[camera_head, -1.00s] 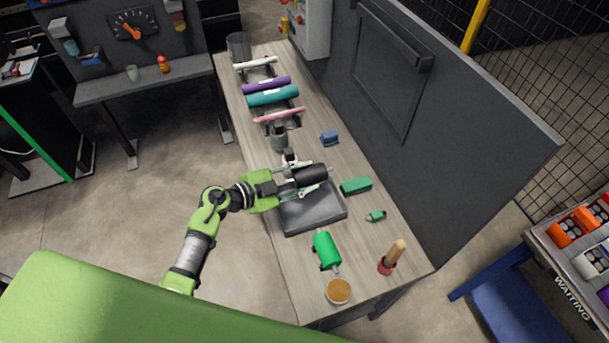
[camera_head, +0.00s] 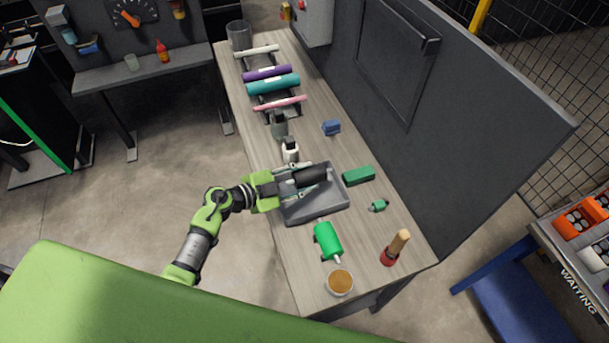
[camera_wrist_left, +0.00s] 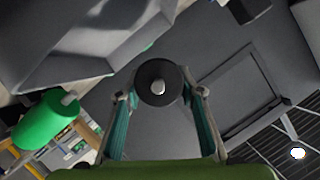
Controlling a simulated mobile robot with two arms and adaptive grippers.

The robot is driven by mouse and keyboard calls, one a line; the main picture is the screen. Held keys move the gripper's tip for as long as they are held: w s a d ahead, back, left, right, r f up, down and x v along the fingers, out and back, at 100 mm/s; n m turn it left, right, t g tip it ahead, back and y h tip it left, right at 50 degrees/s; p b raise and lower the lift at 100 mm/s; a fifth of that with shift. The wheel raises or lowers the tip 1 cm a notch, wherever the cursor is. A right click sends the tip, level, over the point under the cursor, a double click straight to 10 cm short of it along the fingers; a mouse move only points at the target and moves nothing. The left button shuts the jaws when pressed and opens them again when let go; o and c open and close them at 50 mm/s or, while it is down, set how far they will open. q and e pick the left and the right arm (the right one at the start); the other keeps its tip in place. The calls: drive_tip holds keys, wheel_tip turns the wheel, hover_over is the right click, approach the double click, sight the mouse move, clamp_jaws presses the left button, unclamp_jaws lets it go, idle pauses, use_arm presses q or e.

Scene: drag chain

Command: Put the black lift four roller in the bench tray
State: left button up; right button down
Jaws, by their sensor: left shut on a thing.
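The black roller (camera_head: 312,174) is held by my left gripper (camera_head: 306,183), whose fingers are shut on it. In the head view it lies across the far half of the grey bench tray (camera_head: 318,213), with the tray's far rim showing beyond it. Whether it touches the tray floor cannot be told. In the left wrist view the roller's round end (camera_wrist_left: 158,84) with its pale shaft points at the camera between the two fingers (camera_wrist_left: 160,112). The tray (camera_wrist_left: 110,45) fills the upper left there. My right gripper is not in view.
A green block (camera_head: 358,175) lies right of the tray. A white-topped bottle (camera_head: 290,152) stands close behind it. Racked rollers (camera_head: 273,84) are farther back.

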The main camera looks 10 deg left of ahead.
use_arm(q)
drive_tip(key=shift+f+b, duration=1.2)
drive_tip(key=shift+f, duration=0.95)
drive_tip(key=o, duration=1.3)
drive_tip(key=shift+o, duration=0.4)
drive_tip(key=shift+f, duration=0.1)
drive_tip(key=v, duration=1.2)
